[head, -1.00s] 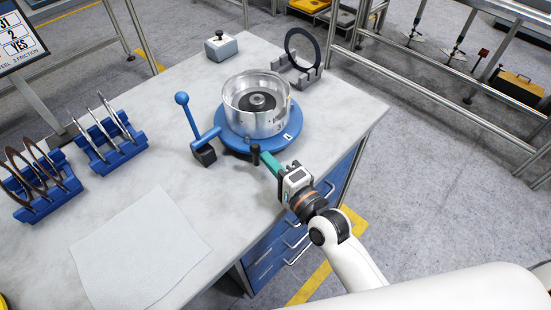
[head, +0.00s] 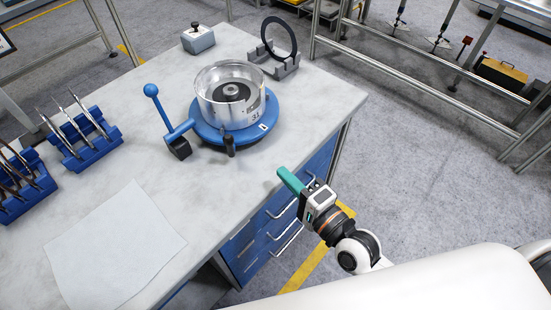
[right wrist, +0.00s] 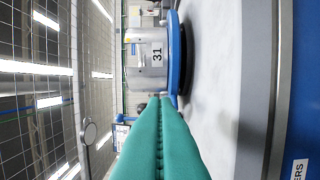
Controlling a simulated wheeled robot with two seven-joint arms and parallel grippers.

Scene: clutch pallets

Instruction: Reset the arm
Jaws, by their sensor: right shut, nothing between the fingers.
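My right gripper (head: 282,172) is shut and empty, with its green fingers held together near the table's right front edge. In the right wrist view its fingers (right wrist: 160,120) lie side by side and point toward the silver drum. The silver clutch drum (head: 225,105), marked 31, sits on the round blue turntable (head: 210,136). It also shows in the right wrist view (right wrist: 143,72). My left gripper is out of view.
A blue-knobbed lever (head: 155,99) stands left of the turntable. Blue racks with plates (head: 90,152) stand at the left. A black ring in a grey holder (head: 288,68) and a grey button box (head: 198,42) are behind. A white sheet (head: 112,245) lies in front.

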